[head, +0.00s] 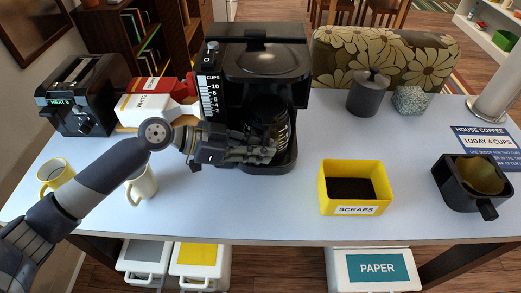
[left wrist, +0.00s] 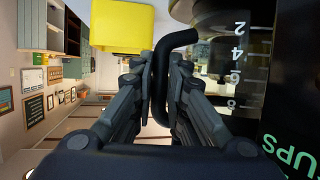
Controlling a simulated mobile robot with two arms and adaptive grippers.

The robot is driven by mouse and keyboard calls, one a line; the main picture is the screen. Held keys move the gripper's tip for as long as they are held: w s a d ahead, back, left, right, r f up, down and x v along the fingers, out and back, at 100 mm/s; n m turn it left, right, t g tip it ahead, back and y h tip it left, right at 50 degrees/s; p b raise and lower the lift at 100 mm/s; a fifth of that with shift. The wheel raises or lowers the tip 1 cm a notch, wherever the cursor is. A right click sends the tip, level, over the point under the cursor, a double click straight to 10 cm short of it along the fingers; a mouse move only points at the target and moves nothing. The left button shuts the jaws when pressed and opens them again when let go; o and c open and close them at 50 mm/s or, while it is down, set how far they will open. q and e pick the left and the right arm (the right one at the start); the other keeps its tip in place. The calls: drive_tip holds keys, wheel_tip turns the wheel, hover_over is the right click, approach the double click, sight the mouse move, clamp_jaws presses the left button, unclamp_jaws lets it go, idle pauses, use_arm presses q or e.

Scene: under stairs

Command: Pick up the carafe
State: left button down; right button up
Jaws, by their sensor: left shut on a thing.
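The carafe (head: 272,113) is a glass jug with a dark top, standing upright inside the black coffee maker (head: 262,62). My left gripper (head: 262,153) reaches in from the left at the front of the coffee maker. In the left wrist view, the two fingers of that gripper (left wrist: 161,78) are shut on the carafe's black curved handle (left wrist: 175,38). In the head view the gripper hides the handle and part of the glass. I cannot tell whether the carafe touches the plate under it. My right gripper is not in view.
A toaster (head: 77,98), cartons (head: 150,108) and two mugs (head: 141,186) are on the left. A dark canister (head: 368,96) stands behind. The table's front middle is clear.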

use_arm(q)
drive_tip(key=r, duration=0.2)
drive_tip(key=b, duration=0.1)
drive_tip(key=shift+s+r, duration=0.25)
drive_tip(key=shift+r, duration=0.15)
drive_tip(key=s+r+b, duration=0.1)
drive_tip(key=s+b, duration=0.2)
drive_tip(key=s, duration=1.2)
drive_tip(key=shift+s+d+r, duration=0.2)
drive_tip(key=shift+d+r, duration=0.05)
drive_tip(key=shift+r, duration=0.05)
drive_tip(key=shift+r+p, duration=0.3)
drive_tip(key=shift+p, duration=0.05)
idle(0.3)
